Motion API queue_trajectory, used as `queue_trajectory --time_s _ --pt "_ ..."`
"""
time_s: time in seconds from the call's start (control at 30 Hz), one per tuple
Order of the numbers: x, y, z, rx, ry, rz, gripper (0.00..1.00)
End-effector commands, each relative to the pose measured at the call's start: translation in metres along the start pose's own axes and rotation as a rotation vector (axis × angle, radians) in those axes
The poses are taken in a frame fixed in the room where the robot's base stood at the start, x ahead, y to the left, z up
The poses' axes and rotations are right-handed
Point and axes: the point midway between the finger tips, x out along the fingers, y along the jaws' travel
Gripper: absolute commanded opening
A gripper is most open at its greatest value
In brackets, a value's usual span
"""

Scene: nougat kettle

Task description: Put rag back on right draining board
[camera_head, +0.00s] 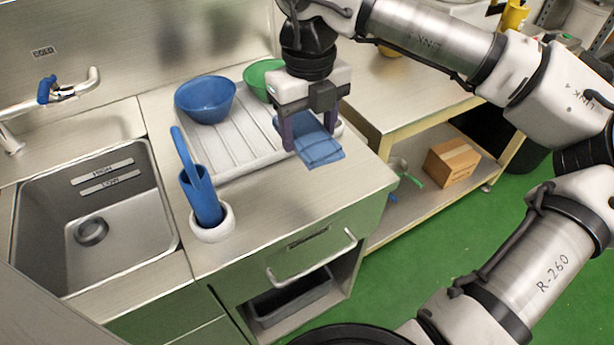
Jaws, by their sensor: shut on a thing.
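The rag (321,151) is a folded blue cloth. My gripper (312,135) points down over the front right of the right draining board (258,178) and is shut on the rag. The rag hangs out below and in front of the fingers. I cannot tell whether its lower edge touches the steel top. The gripper body hides part of the rag and the right end of the white ribbed drainer tray (228,143).
A blue bowl (206,100) and a green bowl (262,76) sit on the tray. A white pot (211,225) with a blue-handled tool (200,190) stands at the front left, beside the sink (95,205). Bare steel lies in front of the tray. A lower table (400,105) stands right.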

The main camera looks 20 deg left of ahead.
Motion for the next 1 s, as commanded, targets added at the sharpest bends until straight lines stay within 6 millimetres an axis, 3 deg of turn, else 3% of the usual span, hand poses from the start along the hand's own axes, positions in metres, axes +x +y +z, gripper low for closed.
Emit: queue_trajectory --time_s 0.1,0.3,0.73,1.0 --pt "0.031 0.001 -0.001 -0.002 0.002 0.004 0.34" --pt "0.070 0.001 0.000 -0.002 0.000 0.002 0.34" --pt "0.119 0.001 0.000 -0.002 -0.001 0.002 0.34" --pt "0.124 0.000 0.000 -0.001 -0.001 -0.001 0.34"
